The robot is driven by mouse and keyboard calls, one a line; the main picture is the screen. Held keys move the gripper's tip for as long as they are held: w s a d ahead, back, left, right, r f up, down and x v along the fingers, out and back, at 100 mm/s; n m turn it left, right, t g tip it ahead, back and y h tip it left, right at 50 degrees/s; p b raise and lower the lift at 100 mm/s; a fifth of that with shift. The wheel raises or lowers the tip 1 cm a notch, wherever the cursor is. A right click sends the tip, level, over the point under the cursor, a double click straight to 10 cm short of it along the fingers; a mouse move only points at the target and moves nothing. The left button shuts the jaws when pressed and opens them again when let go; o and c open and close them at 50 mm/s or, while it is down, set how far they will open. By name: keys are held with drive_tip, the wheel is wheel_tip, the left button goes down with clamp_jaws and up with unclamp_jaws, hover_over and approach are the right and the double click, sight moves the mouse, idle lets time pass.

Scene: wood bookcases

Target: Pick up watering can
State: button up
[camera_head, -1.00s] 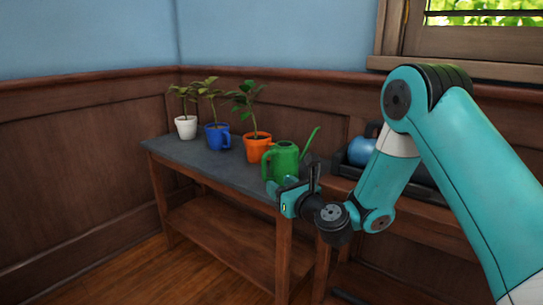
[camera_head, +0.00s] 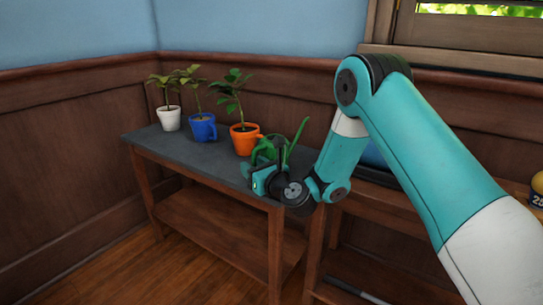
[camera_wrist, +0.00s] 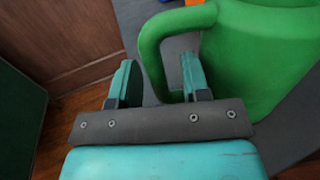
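The green watering can (camera_head: 264,150) stands at the right end of the grey-topped table, partly hidden by my gripper and wrist. Its spout (camera_head: 298,136) rises to the right. In the wrist view the can's body (camera_wrist: 262,60) fills the upper right, and its looped handle (camera_wrist: 150,52) points left. My gripper (camera_wrist: 158,78) is open. One finger is left of the handle, and the other is in the gap between handle and body. The handle passes between the fingers, with space visible on the left side. My gripper also shows in the head view (camera_head: 264,172).
An orange pot (camera_head: 243,140), a blue pot (camera_head: 203,128) and a white pot (camera_head: 169,119), each with a plant, stand in a row left of the can. The table's front edge (camera_head: 205,178) is below. A lower wooden bench (camera_head: 375,207) adjoins at right.

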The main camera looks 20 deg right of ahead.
clamp_jaws()
drive_tip(key=shift+r, duration=0.15)
